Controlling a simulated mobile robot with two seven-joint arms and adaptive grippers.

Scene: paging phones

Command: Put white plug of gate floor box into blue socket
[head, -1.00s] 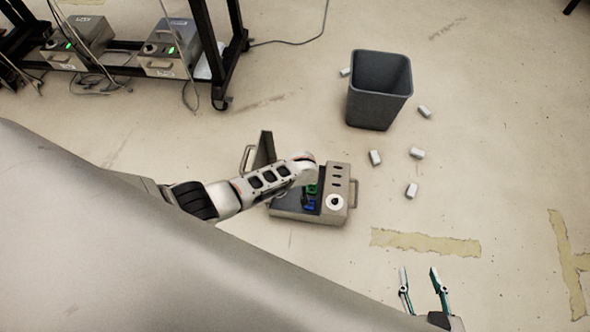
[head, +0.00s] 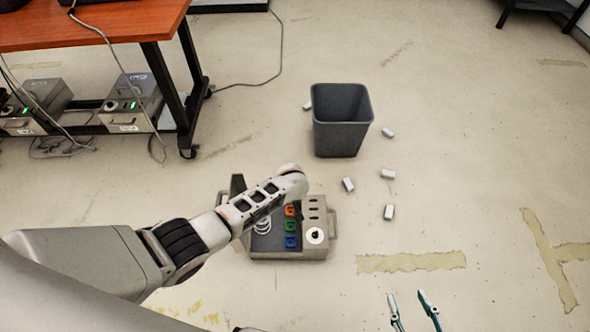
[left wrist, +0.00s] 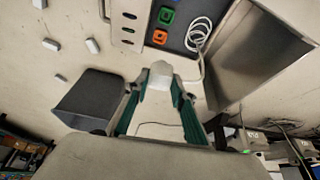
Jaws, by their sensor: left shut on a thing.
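The gate floor box (head: 285,255) stands open on the floor in the head view. Its blue socket (head: 290,242) sits nearest me in a column, below the green socket (head: 290,226) and orange socket (head: 290,211). The wrist view shows the green socket (left wrist: 167,17) and orange socket (left wrist: 159,37). My left gripper (left wrist: 160,88) is shut on the white plug (left wrist: 160,72), apart from the sockets, nearest the orange one in that view. My left arm hides this gripper in the head view. A white cable coil (head: 262,228) lies in the box. My right gripper (head: 407,296) is open and empty.
The box's raised lid (left wrist: 262,50) stands beside the coil. A dark bin (head: 341,135) stands behind the box, with several white blocks (head: 388,212) scattered around it. A wooden-topped table (head: 90,25) is at the back left.

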